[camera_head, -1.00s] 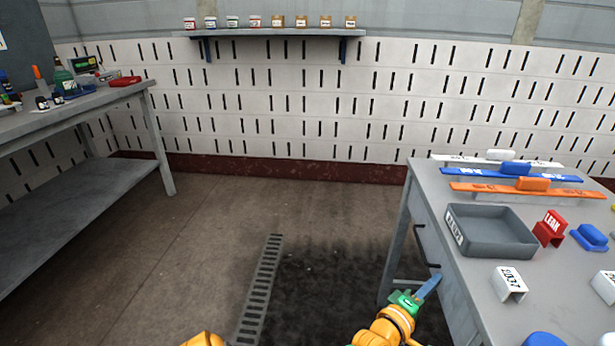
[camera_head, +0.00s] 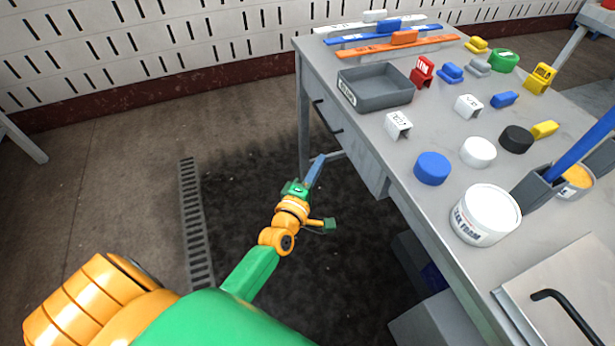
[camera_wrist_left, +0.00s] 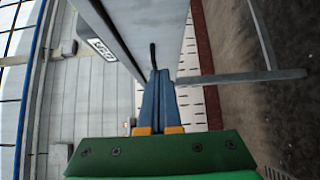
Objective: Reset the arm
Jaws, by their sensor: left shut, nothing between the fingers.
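My left gripper (camera_head: 316,170) is at the end of my orange and green left arm, which comes in from the lower left of the head view. It is over the floor, just left of the grey workbench (camera_head: 385,158), below the level of the bench top. Its blue fingers are together with nothing between them. The left wrist view shows the fingers (camera_wrist_left: 158,98) closed side by side, pointing towards the bench's side and leg. My right gripper is not in view.
A drain grate (camera_head: 192,225) runs along the floor. The floor left of the bench is clear.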

